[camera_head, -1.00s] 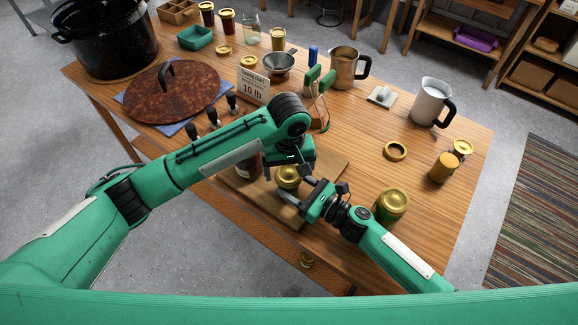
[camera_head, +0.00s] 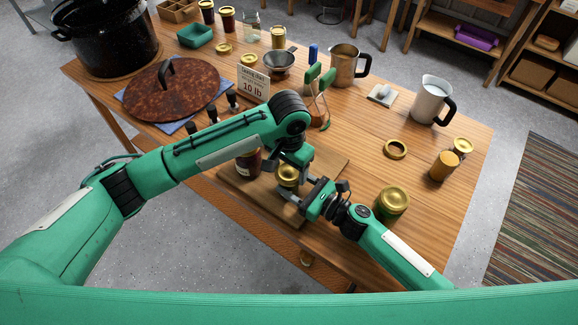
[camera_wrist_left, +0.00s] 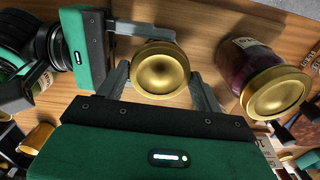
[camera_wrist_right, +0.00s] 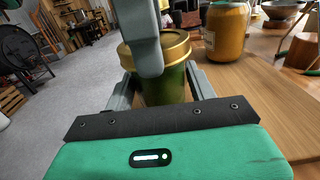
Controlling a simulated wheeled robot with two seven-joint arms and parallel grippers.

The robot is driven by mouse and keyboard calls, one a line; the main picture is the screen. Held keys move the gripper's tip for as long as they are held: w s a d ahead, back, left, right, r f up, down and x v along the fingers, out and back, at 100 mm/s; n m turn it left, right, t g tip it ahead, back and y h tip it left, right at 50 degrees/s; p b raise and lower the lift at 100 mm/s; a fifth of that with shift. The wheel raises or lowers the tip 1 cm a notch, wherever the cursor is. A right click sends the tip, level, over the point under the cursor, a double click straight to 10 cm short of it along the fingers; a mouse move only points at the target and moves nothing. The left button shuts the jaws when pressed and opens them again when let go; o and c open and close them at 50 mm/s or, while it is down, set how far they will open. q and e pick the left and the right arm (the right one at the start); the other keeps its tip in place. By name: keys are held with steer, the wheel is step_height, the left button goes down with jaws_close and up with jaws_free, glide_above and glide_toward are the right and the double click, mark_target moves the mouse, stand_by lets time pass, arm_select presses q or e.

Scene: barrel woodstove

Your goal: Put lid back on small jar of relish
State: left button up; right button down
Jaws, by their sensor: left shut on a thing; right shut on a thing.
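The small relish jar (camera_wrist_right: 163,88) has a green body and stands on the wooden board, upright. Its gold lid (camera_wrist_left: 160,70) sits on top of the jar; it also shows in the head view (camera_head: 288,175). My left gripper (camera_wrist_left: 160,78) comes from above and is shut on the lid, with a finger on each side. One of its fingers covers part of the lid and jar in the right wrist view. My right gripper (camera_wrist_right: 160,90) is shut around the jar body from the side, below the lid. The two grippers are very close together.
A dark red jar with a gold lid (camera_wrist_left: 275,92) stands close by on the board (camera_head: 232,182). A larger green jar with a gold lid (camera_head: 392,203) stands right of my right gripper. A gold ring (camera_head: 395,149) and an amber jar (camera_head: 443,167) lie beyond.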

arm_select(q)
steer(key=m, duration=1.1)
steer(key=shift+m, duration=0.4)
steer(key=o, duration=1.2)
steer(key=shift+c, duration=0.2)
step_height(320, 180, up, 12)
arm_select(e)
steer(key=shift+c, duration=2)
jaws_free()
